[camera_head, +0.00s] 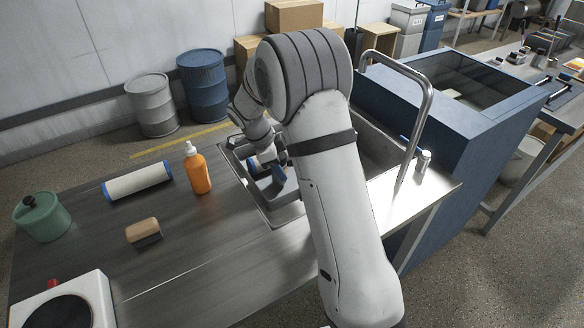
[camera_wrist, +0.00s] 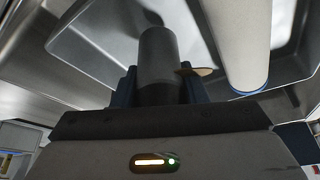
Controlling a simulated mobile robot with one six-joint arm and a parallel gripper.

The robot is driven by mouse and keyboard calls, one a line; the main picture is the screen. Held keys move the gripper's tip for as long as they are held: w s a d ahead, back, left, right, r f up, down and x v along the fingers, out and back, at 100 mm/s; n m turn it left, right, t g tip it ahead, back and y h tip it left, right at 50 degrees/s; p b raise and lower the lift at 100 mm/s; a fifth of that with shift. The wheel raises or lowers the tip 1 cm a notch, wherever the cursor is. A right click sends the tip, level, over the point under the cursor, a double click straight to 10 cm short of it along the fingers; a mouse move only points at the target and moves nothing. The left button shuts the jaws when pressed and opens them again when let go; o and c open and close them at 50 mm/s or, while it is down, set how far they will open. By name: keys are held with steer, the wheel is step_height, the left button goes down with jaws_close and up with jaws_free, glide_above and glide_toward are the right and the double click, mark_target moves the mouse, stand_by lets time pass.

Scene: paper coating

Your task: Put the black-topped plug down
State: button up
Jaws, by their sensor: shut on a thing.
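My gripper (camera_wrist: 160,88) is shut on a dark cylindrical piece, the black top of the plug (camera_wrist: 158,55), which stands up between the two blue fingers in the wrist view. A small tan edge (camera_wrist: 198,72) shows beside the right finger; I cannot tell what it belongs to. In the head view my gripper (camera_head: 268,178) is low over the left part of the metal sink (camera_head: 283,217), and my arm hides much of the basin. The plug cannot be made out clearly there, and I cannot tell whether it touches the sink.
A white roller with a blue end (camera_wrist: 240,45) is close to my gripper's right in the wrist view. An orange bottle (camera_head: 197,172), another white roller (camera_head: 137,181), a tan-topped block (camera_head: 143,230) and a green pot (camera_head: 42,219) stand on the worktop. The tap (camera_head: 425,110) arches right of my arm.

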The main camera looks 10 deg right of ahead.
steer(key=d, duration=0.2)
steer(key=d+p, duration=0.1)
steer(key=d, duration=0.1)
steer(key=shift+s+f, duration=0.3)
steer(key=shift+s, duration=0.1)
steer(key=shift+w+a+f, duration=0.1)
steer(key=shift+w+f, duration=0.05)
steer(key=shift+f, duration=0.4)
steer(key=o, duration=1.1)
steer(key=shift+r, duration=0.1)
steer(key=shift+r, duration=0.15)
steer(key=v, duration=1.2)
steer(key=shift+b, duration=0.35)
steer(key=shift+s, duration=0.2)
